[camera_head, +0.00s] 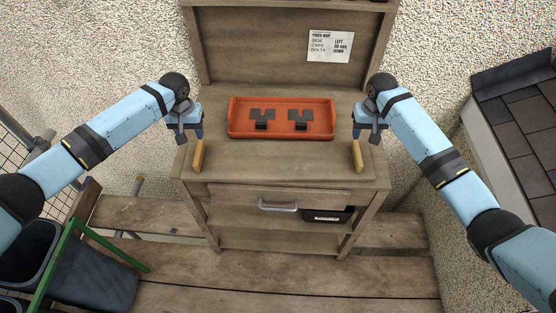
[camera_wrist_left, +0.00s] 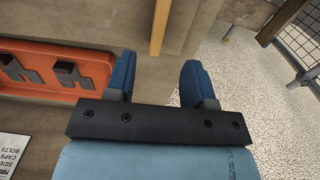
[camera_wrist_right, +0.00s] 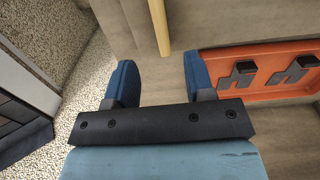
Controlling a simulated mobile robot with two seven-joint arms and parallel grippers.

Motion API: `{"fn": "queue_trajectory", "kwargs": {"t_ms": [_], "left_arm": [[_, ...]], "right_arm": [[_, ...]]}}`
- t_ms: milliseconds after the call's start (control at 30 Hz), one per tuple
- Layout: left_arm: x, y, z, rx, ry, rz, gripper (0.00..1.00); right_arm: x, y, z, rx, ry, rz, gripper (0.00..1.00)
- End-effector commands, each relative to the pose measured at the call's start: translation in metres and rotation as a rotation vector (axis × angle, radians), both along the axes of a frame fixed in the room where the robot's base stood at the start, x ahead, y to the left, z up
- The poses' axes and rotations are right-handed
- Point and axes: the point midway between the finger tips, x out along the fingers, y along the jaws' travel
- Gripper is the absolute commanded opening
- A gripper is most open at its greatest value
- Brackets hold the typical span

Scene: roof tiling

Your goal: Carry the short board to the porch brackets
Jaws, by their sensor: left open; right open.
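A wooden workbench carries a flat plank-like panel (camera_head: 278,161) along its front, with a light wooden strip (camera_head: 198,156) at its left end and another (camera_head: 357,156) at its right end. I cannot tell whether this panel is the short board. My left gripper (camera_head: 190,138) is open and empty, just above and behind the left strip, which also shows ahead of its fingers in the left wrist view (camera_wrist_left: 159,28). My right gripper (camera_head: 365,137) is open and empty near the right strip, seen in the right wrist view (camera_wrist_right: 159,26). No porch brackets are identifiable.
An orange tray (camera_head: 233,122) with two dark metal pieces (camera_head: 262,116) sits behind the panel. A drawer handle (camera_head: 278,206) juts out in front. A dark-tiled roof (camera_head: 515,110) stands at right. Black bins (camera_head: 90,275) are at lower left. A note (camera_head: 330,46) hangs on the backboard.

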Motion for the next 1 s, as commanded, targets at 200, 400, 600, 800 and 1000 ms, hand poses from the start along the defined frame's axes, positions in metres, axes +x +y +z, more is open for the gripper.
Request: {"fn": "queue_trajectory", "kwargs": {"t_ms": [200,400,600,800,1000], "left_arm": [[-0.001,-0.001,-0.045,0.001,0.003,0.0,0.49],[0.0,-0.001,-0.079,0.001,0.002,0.0,0.49],[0.0,-0.001,-0.099,-0.001,0.001,0.0,0.49],[0.0,-0.001,-0.104,-0.001,0.0,-0.001,0.49],[0.0,-0.001,-0.104,-0.001,0.0,-0.001,0.47]], "right_arm": [[-0.001,0.0,-0.045,0.0,0.003,0.0,0.49],[0.0,0.0,-0.079,0.0,0.002,0.0,0.49],[0.0,0.0,-0.099,0.0,0.001,0.0,0.49],[0.0,0.0,-0.104,0.0,-0.001,0.001,0.49],[0.0,0.0,-0.104,0.0,-0.001,0.001,0.47]]}}
